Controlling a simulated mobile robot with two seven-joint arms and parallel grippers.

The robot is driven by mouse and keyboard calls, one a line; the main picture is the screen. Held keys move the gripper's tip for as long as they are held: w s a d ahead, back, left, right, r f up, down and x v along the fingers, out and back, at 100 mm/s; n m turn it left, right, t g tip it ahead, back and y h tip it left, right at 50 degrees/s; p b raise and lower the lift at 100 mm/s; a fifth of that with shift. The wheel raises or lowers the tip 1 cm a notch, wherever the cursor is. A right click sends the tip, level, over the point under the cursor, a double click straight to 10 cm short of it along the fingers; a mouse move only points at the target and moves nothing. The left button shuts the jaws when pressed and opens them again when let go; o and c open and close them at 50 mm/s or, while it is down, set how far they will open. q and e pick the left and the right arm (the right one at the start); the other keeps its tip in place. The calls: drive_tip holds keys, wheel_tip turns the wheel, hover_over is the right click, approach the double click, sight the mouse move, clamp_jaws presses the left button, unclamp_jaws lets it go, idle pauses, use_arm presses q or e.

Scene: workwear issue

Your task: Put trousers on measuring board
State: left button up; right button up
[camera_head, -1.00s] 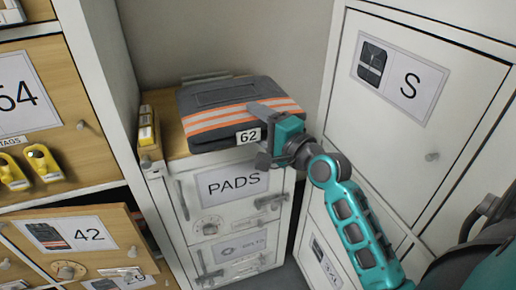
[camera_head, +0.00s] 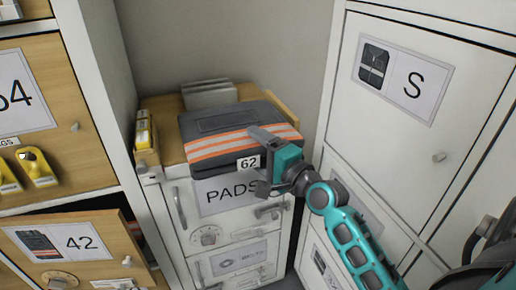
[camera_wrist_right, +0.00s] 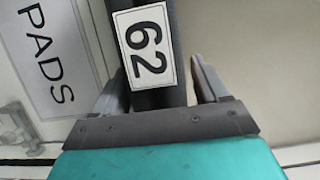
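The folded trousers (camera_head: 225,124), dark grey with orange and silver stripes and a "62" tag, lie on the wooden top of the PADS cabinet, their front edge overhanging it. My right gripper (camera_head: 262,162) is at that front edge, beside the tag. My left gripper is not in view. I cannot identify a measuring board.
The PADS cabinet (camera_head: 188,238) has handles and a dial on its front. A grey block (camera_head: 210,94) stands behind the trousers; a yellow item (camera_head: 143,130) is to their left. A tall "S" locker (camera_head: 450,110) stands close on the right, a shelf unit with a "42" drawer (camera_head: 50,242) on the left.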

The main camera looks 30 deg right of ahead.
drive_tip(key=shift+o, duration=0.7)
drive_tip(key=shift+r, duration=0.1)
drive_tip(key=shift+s, duration=0.15)
drive_tip(key=s, duration=0.7)
drive_tip(key=s+a+f+n+g, duration=0.3)
drive_tip(key=s+a+f+n, duration=0.1)
drive_tip(key=a+f+n, duration=0.4)
drive_tip(key=s+a+f+n+g+y, duration=0.1)
drive_tip(key=s+a+f+n+g, duration=0.3)
drive_tip(key=a+f+n, duration=0.3)
wheel_tip(320, 180, down, 4)
drive_tip(key=n, duration=0.4)
drive_tip(key=shift+s+a+f+p, duration=0.15)
drive_tip(key=shift+s+a+p, duration=0.15)
drive_tip(key=shift+a, duration=0.05)
